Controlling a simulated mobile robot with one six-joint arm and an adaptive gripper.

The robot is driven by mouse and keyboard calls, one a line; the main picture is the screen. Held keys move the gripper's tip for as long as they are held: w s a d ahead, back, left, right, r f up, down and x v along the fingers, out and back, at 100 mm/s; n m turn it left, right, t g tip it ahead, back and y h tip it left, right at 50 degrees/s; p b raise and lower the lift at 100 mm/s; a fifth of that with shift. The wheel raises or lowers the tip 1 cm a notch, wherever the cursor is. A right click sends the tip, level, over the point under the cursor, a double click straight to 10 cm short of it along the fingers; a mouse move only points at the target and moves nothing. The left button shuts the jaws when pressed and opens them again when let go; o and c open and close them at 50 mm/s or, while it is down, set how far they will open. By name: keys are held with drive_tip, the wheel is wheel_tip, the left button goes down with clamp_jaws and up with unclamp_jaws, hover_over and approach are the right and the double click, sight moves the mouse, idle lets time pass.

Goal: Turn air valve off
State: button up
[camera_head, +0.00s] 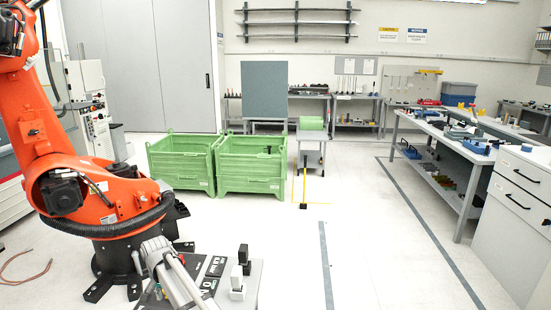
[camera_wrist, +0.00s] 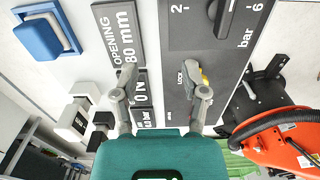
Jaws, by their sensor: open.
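My gripper (camera_wrist: 160,95) is open, with its two grey fingers apart and nothing visible between them, in front of a dark grey panel (camera_wrist: 178,60) in the wrist view. The panel has a black knob (camera_wrist: 227,14) at the top between the marks 2 and 6 bar. A small yellow and grey part (camera_wrist: 204,77) shows by the word LOCK, close to the right finger and partly hidden by it. I cannot tell for sure which part is the air valve. In the head view the labelled panel (camera_head: 211,268) is at the bottom, partly behind my arm.
A blue button (camera_wrist: 47,37) and white and black blocks (camera_wrist: 72,118) are left of the panel in the wrist view. An orange robot arm (camera_head: 95,195) stands at left in the head view. Green crates (camera_head: 250,180) stand behind. Open floor lies to the right.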

drive_tip(key=s+d, duration=0.1)
drive_tip(key=d, duration=2.8)
drive_tip(key=s+d, duration=0.4)
drive_tip(key=d, duration=0.3)
drive_tip(key=s+d+r+p, duration=0.1)
drive_tip(key=s+d, duration=0.3)
drive_tip(key=d, duration=0.4)
drive_tip(key=s+d+n, duration=0.1)
drive_tip(key=s+d, duration=0.3)
drive_tip(key=d, duration=0.4)
drive_tip(key=shift+r, duration=0.3)
